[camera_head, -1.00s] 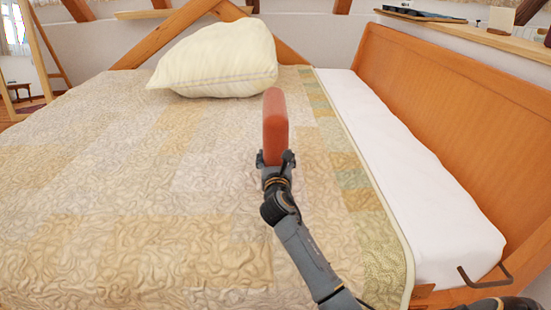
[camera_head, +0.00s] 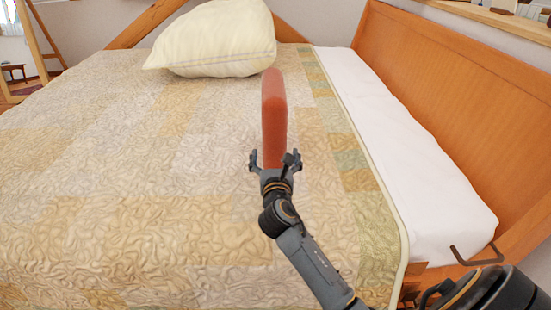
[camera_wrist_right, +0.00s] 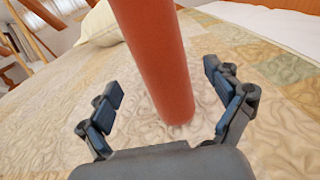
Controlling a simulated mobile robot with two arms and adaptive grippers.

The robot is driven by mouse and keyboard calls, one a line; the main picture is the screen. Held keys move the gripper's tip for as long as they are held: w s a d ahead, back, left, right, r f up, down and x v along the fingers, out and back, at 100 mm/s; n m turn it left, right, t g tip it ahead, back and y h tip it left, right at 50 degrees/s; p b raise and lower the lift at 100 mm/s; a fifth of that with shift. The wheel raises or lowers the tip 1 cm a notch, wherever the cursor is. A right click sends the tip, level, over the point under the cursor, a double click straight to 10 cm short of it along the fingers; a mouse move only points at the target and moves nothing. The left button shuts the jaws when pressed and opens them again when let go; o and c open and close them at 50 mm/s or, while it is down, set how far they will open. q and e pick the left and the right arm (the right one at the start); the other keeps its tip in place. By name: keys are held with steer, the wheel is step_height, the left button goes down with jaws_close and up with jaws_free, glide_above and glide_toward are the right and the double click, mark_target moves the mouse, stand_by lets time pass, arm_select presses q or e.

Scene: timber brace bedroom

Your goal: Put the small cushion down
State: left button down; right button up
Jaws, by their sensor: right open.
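The small cushion (camera_head: 274,115) is a slim orange-red pad standing upright on the patterned quilt of the bed. My right gripper (camera_head: 274,160) is open around its near lower end. In the right wrist view the cushion (camera_wrist_right: 158,60) stands between the spread fingers of my right gripper (camera_wrist_right: 165,103), with a gap on both sides. Its lower end appears to rest on the quilt. My left gripper is not in view.
The bed's quilt (camera_head: 130,190) is wide and mostly clear to the left. A large cream pillow (camera_head: 213,40) lies at the back. A white sheet strip (camera_head: 405,150) and a wooden board (camera_head: 455,95) run along the right side.

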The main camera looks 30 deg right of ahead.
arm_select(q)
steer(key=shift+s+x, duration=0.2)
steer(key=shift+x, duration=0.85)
arm_select(e)
steer(key=shift+v, duration=1.8)
